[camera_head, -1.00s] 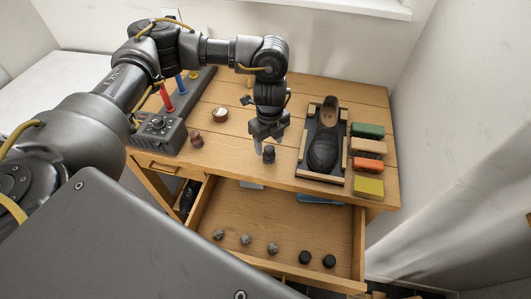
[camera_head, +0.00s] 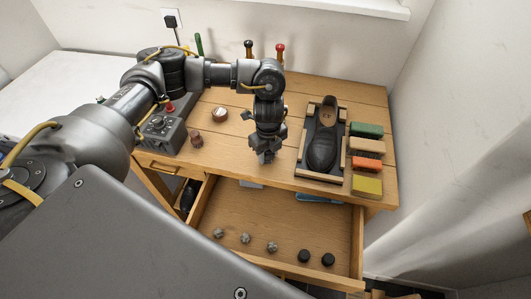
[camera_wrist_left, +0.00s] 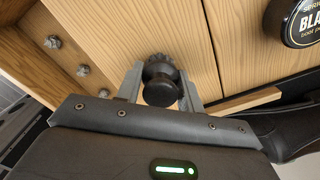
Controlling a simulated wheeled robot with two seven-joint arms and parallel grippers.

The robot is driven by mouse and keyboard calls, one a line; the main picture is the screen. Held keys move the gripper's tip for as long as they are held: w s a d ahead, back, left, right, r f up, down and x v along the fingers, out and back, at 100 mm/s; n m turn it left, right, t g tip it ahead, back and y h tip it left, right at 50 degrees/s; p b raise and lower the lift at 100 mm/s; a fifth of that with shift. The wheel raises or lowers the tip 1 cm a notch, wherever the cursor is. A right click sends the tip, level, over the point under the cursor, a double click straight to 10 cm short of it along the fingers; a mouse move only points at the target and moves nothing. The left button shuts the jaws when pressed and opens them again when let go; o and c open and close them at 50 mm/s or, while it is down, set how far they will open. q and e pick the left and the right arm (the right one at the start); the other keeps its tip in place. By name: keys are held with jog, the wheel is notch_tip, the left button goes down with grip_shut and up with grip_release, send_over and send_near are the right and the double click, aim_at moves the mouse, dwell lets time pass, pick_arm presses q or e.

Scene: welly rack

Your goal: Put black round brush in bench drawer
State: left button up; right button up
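The black round brush (camera_wrist_left: 160,82) is between the two fingers of my left gripper in the left wrist view, knob toward the camera, at the bench top's front edge. My left gripper (camera_head: 267,156) points down there, and its fingers press close on both sides of the brush. In the head view the gripper mostly hides the brush. The bench drawer (camera_head: 225,258) is pulled open below and in front of the gripper. My right gripper is not in view.
A black shoe (camera_head: 322,140) lies in a wooden-railed tray right of the gripper, with several coloured blocks (camera_head: 367,147) beyond. A polish tin (camera_head: 220,114) and a brown round piece (camera_head: 196,139) stand to the left. The drawer's middle is clear.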

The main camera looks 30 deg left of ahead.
pick_arm(q)
jog(key=c, duration=0.4)
jog(key=shift+r, duration=0.5)
notch_tip(320, 180, up, 3)
jog(key=shift+w+f, duration=0.1)
jog(key=shift+f, duration=0.1)
jog(key=s+d+r, duration=0.1)
jog(key=s+r, duration=0.2)
jog(key=s, duration=0.1)
jog(key=s+d+r+b, duration=0.1)
jog(key=s+r, duration=0.2)
jog(key=s, duration=0.2)
jog(key=s+d+r, duration=0.1)
jog(key=s+r, duration=0.2)
jog(key=s, duration=0.1)
jog(key=shift+s+d+r+b, duration=0.25)
jog(key=shift+s+d+b, duration=0.05)
jog(key=shift+s+b, duration=0.1)
